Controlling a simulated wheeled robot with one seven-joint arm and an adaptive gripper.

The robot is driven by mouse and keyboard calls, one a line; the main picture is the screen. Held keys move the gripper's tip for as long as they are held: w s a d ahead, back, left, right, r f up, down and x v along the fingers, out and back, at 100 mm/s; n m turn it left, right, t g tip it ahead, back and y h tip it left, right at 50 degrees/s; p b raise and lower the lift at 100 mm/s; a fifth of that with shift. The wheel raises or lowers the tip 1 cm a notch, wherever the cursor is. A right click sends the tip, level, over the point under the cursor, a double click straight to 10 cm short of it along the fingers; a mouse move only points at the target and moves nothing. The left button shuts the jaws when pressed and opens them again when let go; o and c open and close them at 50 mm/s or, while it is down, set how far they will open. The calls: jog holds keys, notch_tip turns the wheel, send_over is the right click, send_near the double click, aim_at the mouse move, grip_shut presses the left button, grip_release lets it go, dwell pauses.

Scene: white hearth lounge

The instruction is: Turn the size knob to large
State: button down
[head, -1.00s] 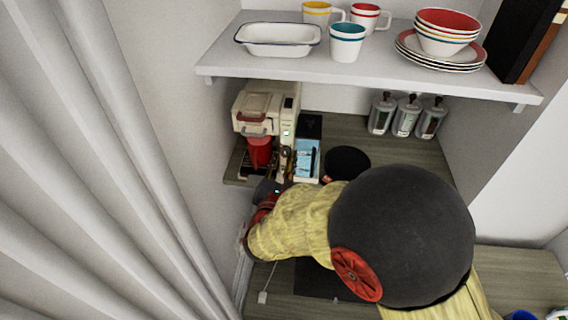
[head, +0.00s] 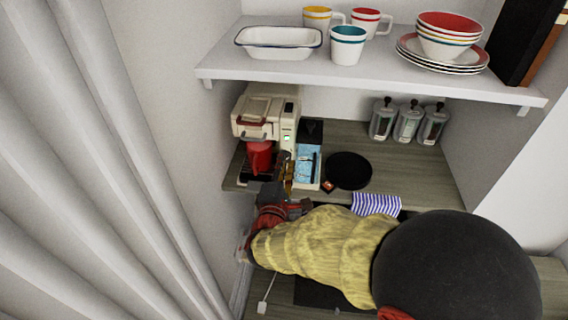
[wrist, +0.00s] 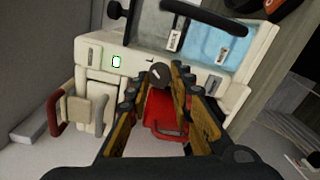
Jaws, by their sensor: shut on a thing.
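The cream coffee machine (head: 252,112) stands at the left end of the wooden counter, with a small lit green display (head: 287,137). In the wrist view, a dark round knob (wrist: 160,73) is on the machine's front, beside the display (wrist: 116,61). My gripper (wrist: 160,76) is shut on the knob, with one finger on each side. In the head view my gripper (head: 286,176) is at the machine's front right, and it hides the knob. The knob's setting cannot be read. A red cup (head: 259,157) stands in the machine; it also shows behind my fingers (wrist: 165,122).
A black round plate (head: 348,170) and a striped cloth (head: 376,204) lie farther right. Several grey canisters (head: 408,120) stand at the back. A white shelf (head: 372,76) with dishes overhangs the counter. A wall is close left.

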jog(key=shift+m, duration=0.3)
jog(key=c, duration=1.7)
grip_release()
jog(key=shift+o, duration=0.6)
jog(key=s+a, duration=0.1)
jog(key=s, duration=1.1)
jog(key=shift+a+r, duration=0.25)
jog(key=shift+a, duration=0.15)
